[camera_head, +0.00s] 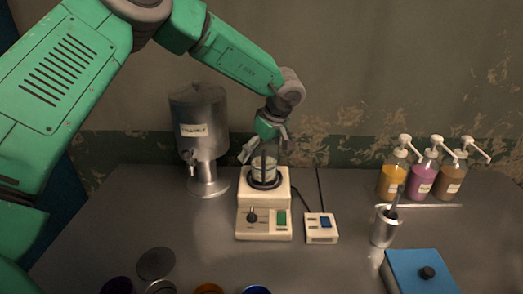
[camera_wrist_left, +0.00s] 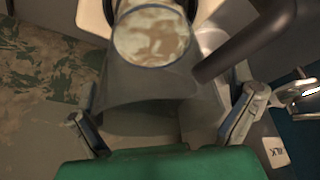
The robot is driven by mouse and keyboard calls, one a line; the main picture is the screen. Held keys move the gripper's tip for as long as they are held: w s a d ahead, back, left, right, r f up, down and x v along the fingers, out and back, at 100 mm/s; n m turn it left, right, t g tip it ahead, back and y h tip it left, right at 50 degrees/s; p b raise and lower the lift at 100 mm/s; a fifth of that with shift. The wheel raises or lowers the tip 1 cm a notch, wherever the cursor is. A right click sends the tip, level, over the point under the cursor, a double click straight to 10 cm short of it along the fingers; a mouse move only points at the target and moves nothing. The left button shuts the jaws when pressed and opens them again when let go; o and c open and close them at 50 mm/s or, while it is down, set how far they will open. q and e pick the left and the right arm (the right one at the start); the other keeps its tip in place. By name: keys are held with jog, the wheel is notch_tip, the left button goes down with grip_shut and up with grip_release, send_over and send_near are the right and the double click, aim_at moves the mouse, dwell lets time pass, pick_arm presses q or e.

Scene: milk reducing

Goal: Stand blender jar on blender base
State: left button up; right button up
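The clear blender jar (camera_head: 264,164) stands upright in the dark ring on top of the cream blender base (camera_head: 264,222). It looks seated there, though its lower edge is partly hidden. My left gripper (camera_head: 265,143) is above and around the jar's upper part, with its fingers spread apart. In the left wrist view the jar (camera_wrist_left: 145,85) shows ahead of the spread fingers (camera_wrist_left: 165,122), with gaps at both sides. Its dark handle extends to the right, and the cream base (camera_wrist_left: 92,15) shows behind it. My right gripper is out of view.
A metal dispenser (camera_head: 200,125) stands left of the base. A small switch box (camera_head: 321,229) and a metal cup (camera_head: 384,228) stand to the right. Pump bottles (camera_head: 422,180) are at back right, and a blue box (camera_head: 420,272) at front right. The table's left middle is clear.

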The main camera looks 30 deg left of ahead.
pick_arm(q)
jog(key=shift+d+r, duration=0.15)
jog(key=shift+d, duration=0.1)
jog(key=d+v, duration=0.1)
jog(key=v, duration=1.1)
